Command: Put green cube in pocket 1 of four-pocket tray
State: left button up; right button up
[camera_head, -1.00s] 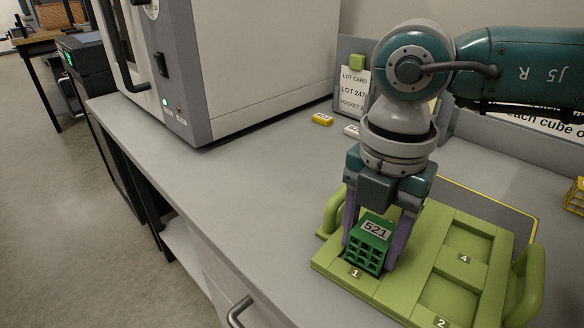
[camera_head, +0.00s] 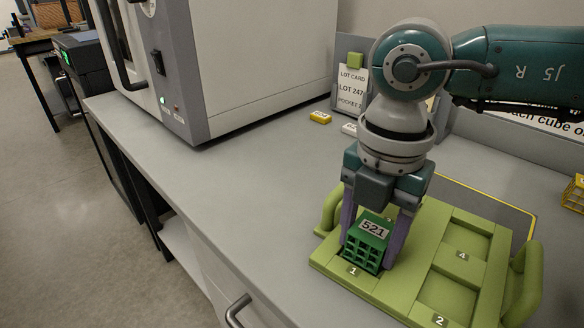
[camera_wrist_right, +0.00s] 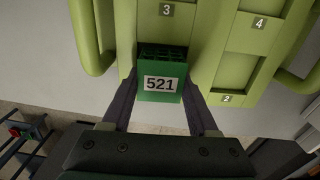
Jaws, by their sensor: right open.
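The green cube (camera_head: 365,245) is a lattice block with a white label 521 on top. It stands at pocket 1 of the green four-pocket tray (camera_head: 395,295), just behind the pocket's number 1. How deep it sits is hard to tell. My right gripper (camera_head: 377,240) points down with its purple fingers open, one on each side of the cube. In the right wrist view the cube (camera_wrist_right: 160,85) lies between the two fingers (camera_wrist_right: 160,100), with narrow gaps beside it. Pockets 2 and 4 look empty. Pocket 3 is mostly hidden by my right gripper in the head view. My left gripper is not seen.
The tray has raised handles at its left and right (camera_head: 525,285). A large white and grey machine (camera_head: 235,60) stands at the back left. A small yellow block (camera_head: 320,117) and a lot card (camera_head: 351,88) are behind. The bench left of the tray is clear.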

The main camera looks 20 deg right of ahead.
aim_at(371, 233)
jog(key=shift+o, duration=0.6)
notch_tip(371, 233, up, 5)
jog(key=p, duration=0.5)
notch_tip(371, 233, up, 10)
dwell(0.5)
